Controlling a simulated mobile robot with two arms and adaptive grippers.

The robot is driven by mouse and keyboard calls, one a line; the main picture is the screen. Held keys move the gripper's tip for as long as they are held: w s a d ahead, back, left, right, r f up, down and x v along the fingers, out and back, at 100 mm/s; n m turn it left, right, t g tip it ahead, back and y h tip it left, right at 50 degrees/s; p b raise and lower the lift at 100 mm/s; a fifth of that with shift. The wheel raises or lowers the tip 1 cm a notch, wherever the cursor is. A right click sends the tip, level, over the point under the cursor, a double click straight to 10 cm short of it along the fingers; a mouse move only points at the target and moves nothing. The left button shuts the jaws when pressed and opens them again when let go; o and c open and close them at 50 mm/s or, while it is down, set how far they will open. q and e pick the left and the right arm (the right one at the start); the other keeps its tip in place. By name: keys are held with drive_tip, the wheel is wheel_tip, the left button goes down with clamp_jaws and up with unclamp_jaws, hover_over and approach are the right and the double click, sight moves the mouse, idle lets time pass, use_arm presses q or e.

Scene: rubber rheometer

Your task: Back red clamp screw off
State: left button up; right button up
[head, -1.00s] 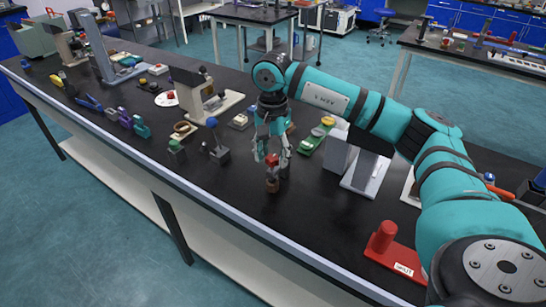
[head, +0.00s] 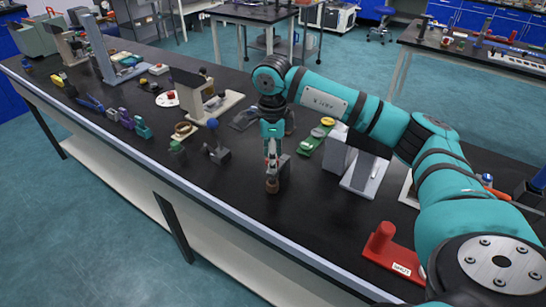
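My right gripper (head: 272,157) points straight down over a small grey clamp (head: 284,172) near the bench's front edge. The gripper is seen edge-on, with a near finger in front of the clamp's top. The red clamp screw is mostly hidden behind that finger, so I cannot tell whether the fingers touch it or how far apart they are. The clamp has a brown lower part (head: 272,186) and stands upright on the black bench top. My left gripper is not in view.
A red labelled fixture (head: 390,250) is at front right. The bench in front is narrow but clear.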

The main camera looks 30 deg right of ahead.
drive_tip(key=m+p, duration=0.1)
drive_tip(key=m, duration=0.5)
drive_tip(key=shift+m, duration=0.3)
clamp_jaws()
drive_tip(key=shift+f+n+b, duration=0.1)
drive_tip(key=shift+n+b, duration=0.3)
drive_tip(key=shift+n, duration=0.6)
drive_tip(key=n, duration=0.2)
drive_tip(key=shift+n, duration=0.4)
drive_tip(key=n+b, duration=0.1)
drive_tip(key=n, duration=0.2)
drive_tip(key=shift+n, duration=0.8)
